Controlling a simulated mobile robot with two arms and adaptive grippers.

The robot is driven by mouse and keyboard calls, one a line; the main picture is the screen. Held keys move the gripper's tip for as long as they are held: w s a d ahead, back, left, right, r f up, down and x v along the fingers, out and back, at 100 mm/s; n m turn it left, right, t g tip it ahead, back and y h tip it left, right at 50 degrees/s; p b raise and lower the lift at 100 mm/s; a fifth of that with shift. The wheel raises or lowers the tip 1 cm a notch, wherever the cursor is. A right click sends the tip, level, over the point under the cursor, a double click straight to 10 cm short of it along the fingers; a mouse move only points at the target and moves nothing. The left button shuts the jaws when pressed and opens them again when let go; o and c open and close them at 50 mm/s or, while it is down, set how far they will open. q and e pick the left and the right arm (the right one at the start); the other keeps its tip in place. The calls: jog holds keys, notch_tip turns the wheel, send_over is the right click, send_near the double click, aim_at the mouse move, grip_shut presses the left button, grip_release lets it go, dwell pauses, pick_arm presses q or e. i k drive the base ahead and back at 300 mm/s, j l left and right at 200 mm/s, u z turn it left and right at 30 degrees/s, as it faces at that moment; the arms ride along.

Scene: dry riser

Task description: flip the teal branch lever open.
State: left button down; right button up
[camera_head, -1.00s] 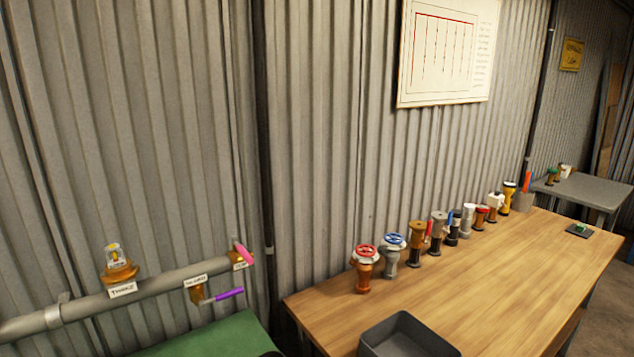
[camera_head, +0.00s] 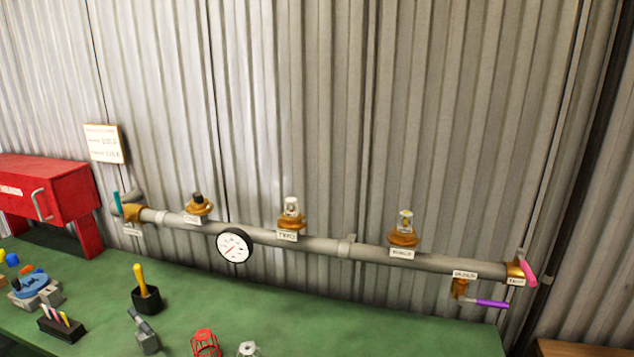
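The teal lever (camera_head: 117,203) is at the left end of a grey horizontal pipe (camera_head: 320,243) on the corrugated wall. It stands roughly upright beside a brass valve body (camera_head: 134,213). A small label (camera_head: 132,231) hangs below it, too small to read. The pipe's right end has a pink lever (camera_head: 528,272), slanting, and a purple lever (camera_head: 492,303), nearly level. Neither of my grippers is in view.
A round gauge (camera_head: 234,246) and several brass fittings sit along the pipe. Below is a green bench (camera_head: 300,315) with a yellow-handled tool in a black holder (camera_head: 146,298), a red cage (camera_head: 206,343) and other small items. A red cabinet (camera_head: 45,190) stands at the left.

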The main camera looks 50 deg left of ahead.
aim_at(124, 221)
jog(key=u, duration=1.55)
jog(key=i+j+u, duration=0.2)
jog(key=u, duration=0.15)
jog(key=i+j+u, duration=0.15)
jog(key=u, duration=0.2)
jog(key=i+j+u, duration=0.1)
jog(key=i+u, duration=0.15)
jog(key=u, duration=0.15)
